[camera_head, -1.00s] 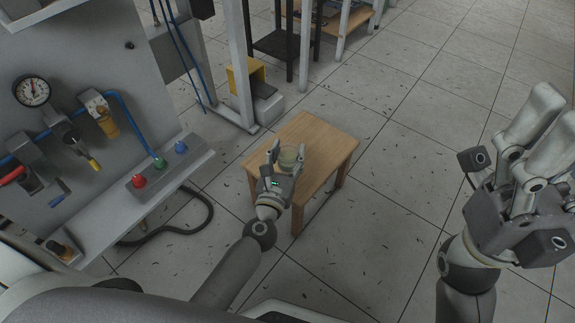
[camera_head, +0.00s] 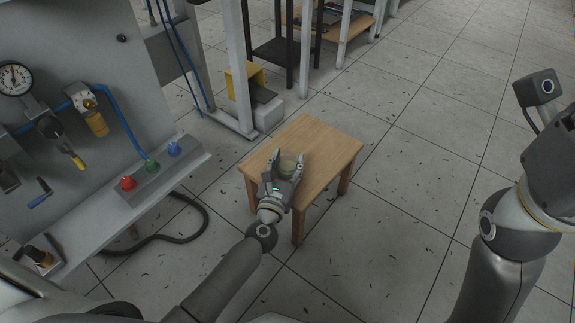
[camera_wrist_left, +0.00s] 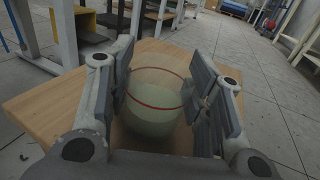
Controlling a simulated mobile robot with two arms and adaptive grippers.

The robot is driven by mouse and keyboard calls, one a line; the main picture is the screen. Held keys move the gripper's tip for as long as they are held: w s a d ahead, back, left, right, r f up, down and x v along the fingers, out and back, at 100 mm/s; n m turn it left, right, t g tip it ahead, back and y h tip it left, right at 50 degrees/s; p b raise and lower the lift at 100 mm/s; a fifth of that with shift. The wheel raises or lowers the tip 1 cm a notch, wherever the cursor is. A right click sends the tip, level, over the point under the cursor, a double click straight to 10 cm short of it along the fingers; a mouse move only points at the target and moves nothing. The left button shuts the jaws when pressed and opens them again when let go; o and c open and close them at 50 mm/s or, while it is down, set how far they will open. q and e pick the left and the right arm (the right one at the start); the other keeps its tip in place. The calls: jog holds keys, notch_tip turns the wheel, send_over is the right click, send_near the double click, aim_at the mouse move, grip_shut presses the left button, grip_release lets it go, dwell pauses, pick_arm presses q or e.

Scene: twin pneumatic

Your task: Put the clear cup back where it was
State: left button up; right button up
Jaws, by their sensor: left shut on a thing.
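The clear cup (camera_head: 287,165) is a rounded see-through vessel with a pale green tint. In the left wrist view the cup (camera_wrist_left: 154,104) shows a red line around it and sits between the two finger pads. My left gripper (camera_head: 286,163) is shut on the cup, over the small wooden table (camera_head: 325,150). I cannot tell whether the cup's base touches the tabletop. My right arm is at the right edge of the head view; its fingers are out of the frame.
A grey panel with a gauge (camera_head: 15,78) and a ledge with red, green and blue buttons (camera_head: 150,167) stands at the left. A black hose (camera_head: 190,225) lies on the floor. A yellow and grey box (camera_head: 250,95) stands behind the table.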

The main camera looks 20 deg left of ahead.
pick_arm(q)
jog(key=shift+f, duration=0.15)
jog(key=o, duration=1.1)
